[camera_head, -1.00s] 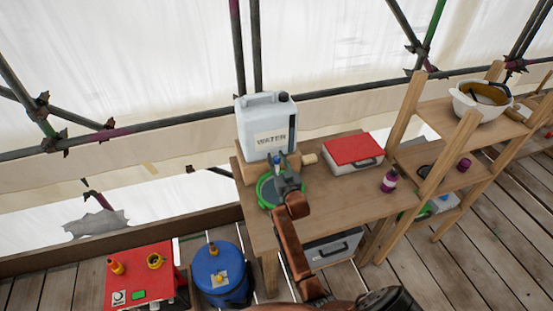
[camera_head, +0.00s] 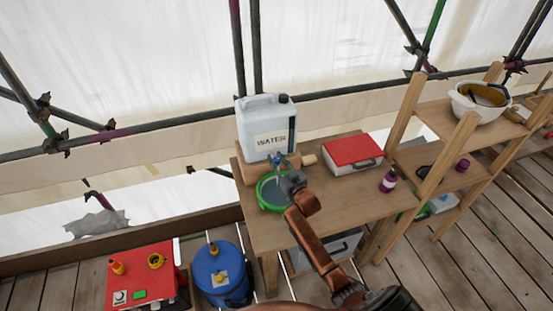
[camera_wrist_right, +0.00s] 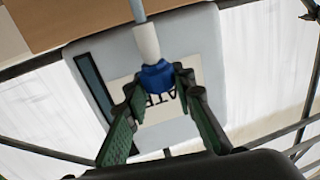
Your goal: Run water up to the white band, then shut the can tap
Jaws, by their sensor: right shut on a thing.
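The white water can (camera_head: 266,120) stands on a wooden block at the back left of the bench, its "WATER" label facing me. Its tap has a blue handle (camera_wrist_right: 158,76) and a white spout (camera_wrist_right: 146,42) in the wrist view. A pale thin strip (camera_wrist_right: 137,10) runs on from the spout; it looks like water, but I cannot be sure. My right gripper (camera_head: 281,168) is shut on the blue tap handle. A green-rimmed round vessel (camera_head: 264,199) sits below the tap, partly hidden by my gripper. I cannot make out the white band or a water level.
A red-lidded case (camera_head: 352,150) and a purple bottle (camera_head: 388,181) stand on the bench (camera_head: 330,198) to the right. A blue drum (camera_head: 207,278) and a red box (camera_head: 143,283) stand at lower left.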

